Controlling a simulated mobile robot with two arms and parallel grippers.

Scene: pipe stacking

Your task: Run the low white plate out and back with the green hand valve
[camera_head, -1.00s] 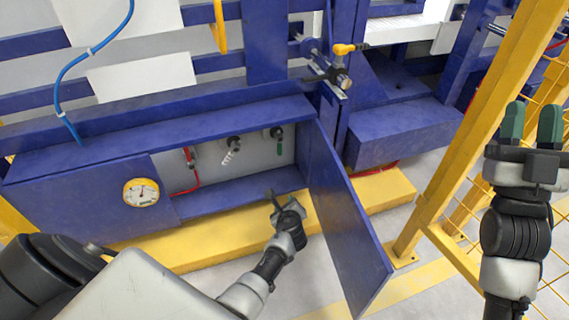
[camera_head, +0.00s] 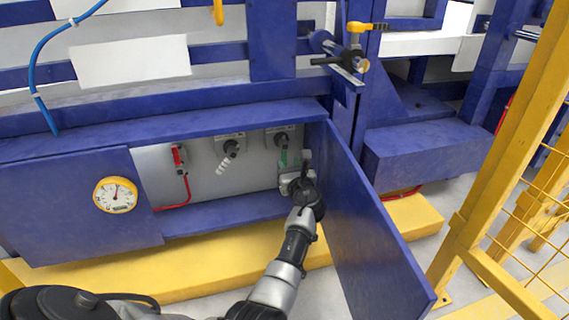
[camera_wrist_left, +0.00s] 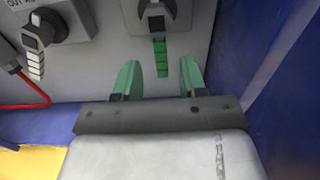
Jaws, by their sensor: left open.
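The green hand valve (camera_head: 283,157) hangs down from a dark knob on the grey panel inside the open blue cabinet. In the left wrist view its green lever (camera_wrist_left: 159,58) points down, just ahead of and between my fingertips. My left gripper (camera_head: 294,166) is inside the cabinet's right end; the wrist view shows its green fingers (camera_wrist_left: 159,80) spread, with a clear gap and no visible contact with the lever. A low white plate (camera_head: 130,58) lies across the blue rails at upper left. My right gripper is out of view.
The open blue cabinet door (camera_head: 365,230) stands close to the right of my left arm. A white-levered valve (camera_head: 226,158) is left of the green one. A red valve (camera_head: 179,157), a gauge (camera_head: 115,195) and a yellow post (camera_head: 500,150) are also near.

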